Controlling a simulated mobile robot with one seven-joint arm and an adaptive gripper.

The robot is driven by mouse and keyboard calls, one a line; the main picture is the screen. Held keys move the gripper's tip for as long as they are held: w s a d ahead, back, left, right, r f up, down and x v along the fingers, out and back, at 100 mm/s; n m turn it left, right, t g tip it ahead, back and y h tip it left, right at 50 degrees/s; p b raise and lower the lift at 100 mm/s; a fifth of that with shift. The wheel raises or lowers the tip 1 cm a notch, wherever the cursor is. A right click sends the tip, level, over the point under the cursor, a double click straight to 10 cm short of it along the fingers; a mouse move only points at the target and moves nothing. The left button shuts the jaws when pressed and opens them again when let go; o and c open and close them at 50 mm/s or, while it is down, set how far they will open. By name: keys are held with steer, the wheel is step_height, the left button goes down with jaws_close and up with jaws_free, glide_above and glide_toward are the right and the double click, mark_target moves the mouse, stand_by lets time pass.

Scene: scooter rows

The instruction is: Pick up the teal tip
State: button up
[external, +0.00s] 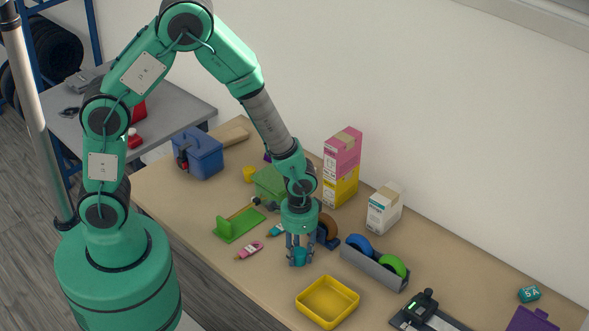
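My gripper (300,257) points down over the middle of the table, between a pink bottle and a yellow tray. Its fingers are on either side of a small teal piece (300,256). I cannot tell whether they touch it, or whether it is raised off the table. A teal bottle-like object (276,230) lies just left of the gripper, partly hidden by it. I cannot tell which of these is the teal tip.
A pink bottle (249,250) lies left of the gripper, and a yellow tray (327,317) stands in front. A grey holder (371,270) with blue and green rolls is to the right. Boxes (342,165) stand behind.

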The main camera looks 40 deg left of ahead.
mark_target(297, 252)
steer(key=shift+c, duration=1.3)
steer(key=shift+r, duration=0.15)
steer(key=shift+r, duration=0.4)
steer(key=r, duration=0.1)
steer(key=r+p, duration=0.1)
steer(key=shift+s+a+r, duration=0.15)
steer(key=shift+s+r, duration=0.1)
steer(key=shift+r, duration=0.1)
steer(key=s+a, duration=0.3)
steer(key=s, duration=0.1)
steer(key=s+a+p, duration=0.1)
steer(key=s+a, duration=0.2)
steer(key=s, duration=0.1)
steer(key=s+a+r, duration=0.1)
steer(key=s+a, duration=0.2)
steer(key=s, duration=0.1)
steer(key=shift+s+r+p, duration=0.1)
steer(key=shift+s+p, duration=0.15)
steer(key=shift+p, duration=0.05)
